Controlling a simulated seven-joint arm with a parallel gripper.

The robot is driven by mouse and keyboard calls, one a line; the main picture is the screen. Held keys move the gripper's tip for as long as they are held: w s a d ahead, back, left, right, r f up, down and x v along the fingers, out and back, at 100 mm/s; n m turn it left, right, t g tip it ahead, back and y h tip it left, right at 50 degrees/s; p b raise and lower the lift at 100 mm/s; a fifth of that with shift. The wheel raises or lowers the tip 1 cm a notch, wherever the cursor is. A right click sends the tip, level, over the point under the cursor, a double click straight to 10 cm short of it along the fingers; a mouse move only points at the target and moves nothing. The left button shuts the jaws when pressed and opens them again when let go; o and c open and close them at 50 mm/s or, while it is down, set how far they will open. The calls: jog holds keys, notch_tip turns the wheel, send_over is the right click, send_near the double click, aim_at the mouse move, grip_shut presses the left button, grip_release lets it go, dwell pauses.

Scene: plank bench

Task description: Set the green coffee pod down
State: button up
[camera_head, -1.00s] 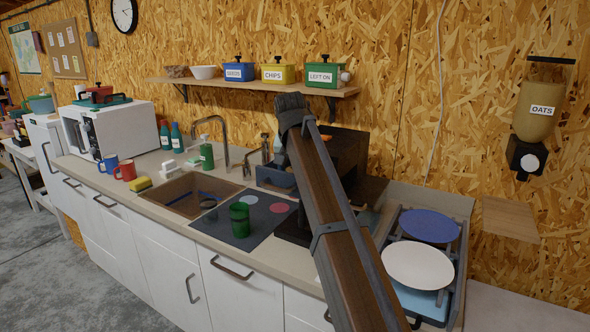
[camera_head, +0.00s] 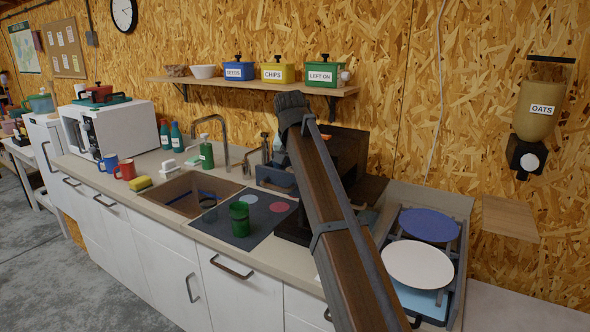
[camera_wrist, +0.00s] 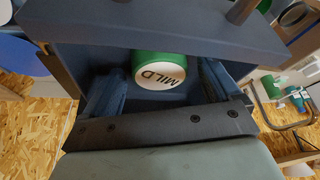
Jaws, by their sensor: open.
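The green coffee pod (camera_wrist: 158,72) shows in the wrist view, with a pale round lid reading "MILD". It sits between the two fingers of my gripper (camera_wrist: 163,70), which are open with a gap visible on either side of it. A dark blue walled holder (camera_wrist: 170,28) surrounds the pod's area. What the pod rests on is hidden. In the head view my arm covers much of this area, and I cannot make out the pod there.
A green cup (camera_head: 239,218) stands on the dark mat right of the sink (camera_head: 180,190). A white plate (camera_head: 418,264) and a blue plate (camera_head: 429,225) lie at right. Red (camera_head: 126,170) and blue (camera_head: 108,163) mugs stand left of the sink.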

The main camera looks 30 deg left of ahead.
jog(key=v, duration=1.1)
jog(key=shift+s+r, duration=0.2)
jog(key=shift+r, duration=0.2)
jog(key=shift+a, duration=0.1)
